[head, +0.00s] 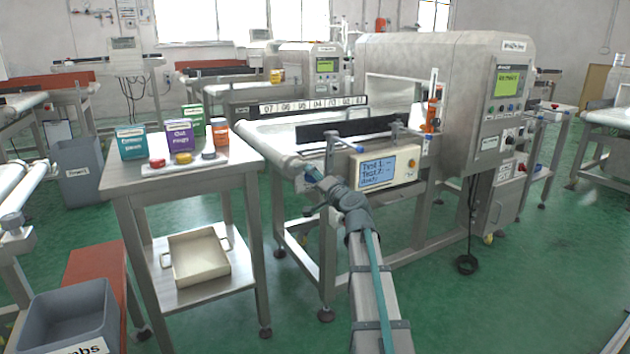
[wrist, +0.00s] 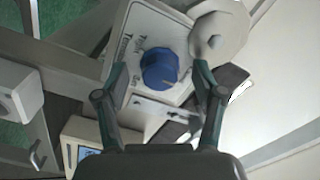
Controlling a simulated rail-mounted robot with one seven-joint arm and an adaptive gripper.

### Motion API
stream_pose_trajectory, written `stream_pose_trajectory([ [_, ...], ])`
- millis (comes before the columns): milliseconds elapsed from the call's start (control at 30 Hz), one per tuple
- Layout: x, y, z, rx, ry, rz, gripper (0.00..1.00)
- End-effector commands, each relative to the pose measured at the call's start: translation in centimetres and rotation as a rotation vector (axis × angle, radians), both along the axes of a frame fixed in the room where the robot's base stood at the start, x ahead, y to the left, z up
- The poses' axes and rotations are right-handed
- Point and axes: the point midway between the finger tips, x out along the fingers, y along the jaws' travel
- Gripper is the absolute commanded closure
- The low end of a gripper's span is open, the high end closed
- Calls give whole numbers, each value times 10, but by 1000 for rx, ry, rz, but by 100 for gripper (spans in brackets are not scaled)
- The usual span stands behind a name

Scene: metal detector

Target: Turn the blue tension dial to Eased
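The blue tension dial (wrist: 158,68) sits on a pale plate (wrist: 139,35) with dark lettering in the wrist view. The lettering is too small and tilted to read surely, and I cannot tell which mark the dial points to. My gripper (wrist: 160,70) is open, its two dark fingers on either side of the dial with gaps, so it does not grip it. In the head view my arm reaches to the near end of the conveyor (head: 262,137), and the fingers there are small and partly hidden by my wrist. I cannot make out the dial there.
A pale roller end (wrist: 219,36) lies close to the right finger. A display box (head: 385,168) stands just right of my wrist. A steel table (head: 135,180) with small boxes and coloured discs stands to the left. The metal detector housing (head: 440,70) rises behind.

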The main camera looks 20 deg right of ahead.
Motion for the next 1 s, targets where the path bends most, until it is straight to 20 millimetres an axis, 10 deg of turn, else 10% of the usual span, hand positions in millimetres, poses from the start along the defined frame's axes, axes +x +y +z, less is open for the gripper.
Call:
stream_pose_trajectory([
  [367, -7, 0, 0, 1, 0, -1, 30],
  [1000, -110, -6, -1, 1, 0, -1, 30],
])
